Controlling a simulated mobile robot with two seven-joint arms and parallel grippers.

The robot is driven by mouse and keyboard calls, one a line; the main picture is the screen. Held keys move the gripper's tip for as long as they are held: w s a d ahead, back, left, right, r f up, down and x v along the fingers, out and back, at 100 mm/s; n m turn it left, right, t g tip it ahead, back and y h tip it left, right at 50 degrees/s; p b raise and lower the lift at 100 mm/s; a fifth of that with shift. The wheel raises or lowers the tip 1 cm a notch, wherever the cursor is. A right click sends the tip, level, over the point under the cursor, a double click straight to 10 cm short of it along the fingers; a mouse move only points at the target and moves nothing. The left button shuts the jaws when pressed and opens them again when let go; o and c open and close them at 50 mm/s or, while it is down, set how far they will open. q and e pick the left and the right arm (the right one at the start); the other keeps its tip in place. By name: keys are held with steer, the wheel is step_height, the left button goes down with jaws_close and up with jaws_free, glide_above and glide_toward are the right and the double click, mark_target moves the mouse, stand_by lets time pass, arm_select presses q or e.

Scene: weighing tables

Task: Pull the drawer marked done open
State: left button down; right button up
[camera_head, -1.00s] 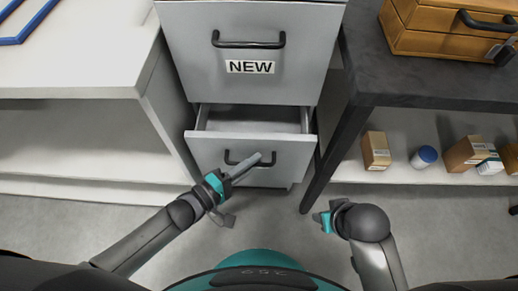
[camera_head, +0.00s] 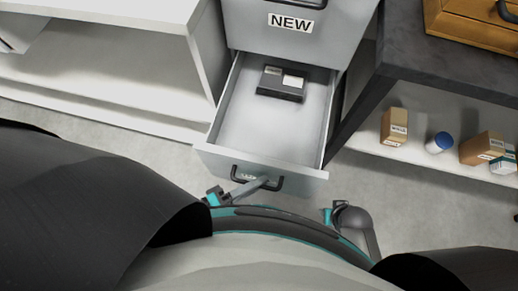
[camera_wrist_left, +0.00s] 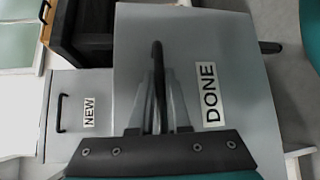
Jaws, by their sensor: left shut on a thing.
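The lower drawer (camera_head: 270,130) of the grey cabinet stands well open in the head view. In the left wrist view its front (camera_wrist_left: 220,60) carries the label DONE (camera_wrist_left: 210,92). A dark box with lighter patches (camera_head: 281,83) lies inside near the back. My left gripper (camera_head: 268,183) is at the dark handle of this drawer, and its fingers (camera_wrist_left: 158,108) are shut on the handle (camera_wrist_left: 157,62) in the left wrist view. My right gripper (camera_head: 329,214) hangs low at the right of the drawer, away from it. Its fingers are too small to read.
The drawer marked NEW (camera_head: 290,24) above is closed. A white shelf unit (camera_head: 110,60) stands at left. A dark table (camera_head: 440,65) at right has a wooden case (camera_head: 480,24) on top and several small items on its lower shelf. Grey floor (camera_head: 430,215) is free at right.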

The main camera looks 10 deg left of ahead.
arm_select(q)
steer(key=shift+s+a, duration=0.1)
steer(key=shift+s, duration=0.15)
arm_select(e)
steer(key=shift+s+f, duration=0.1)
arm_select(q)
steer(key=c, duration=0.9)
jaws_free()
steer(key=shift+s, duration=0.1)
steer(key=p+v, duration=0.1)
steer(key=v, duration=1.4)
steer(key=shift+p, duration=0.35)
arm_select(e)
steer(key=s+d+f, duration=0.1)
steer(key=s+f, duration=0.1)
steer(key=shift+d+f, duration=0.3)
steer(key=shift+d, duration=0.1)
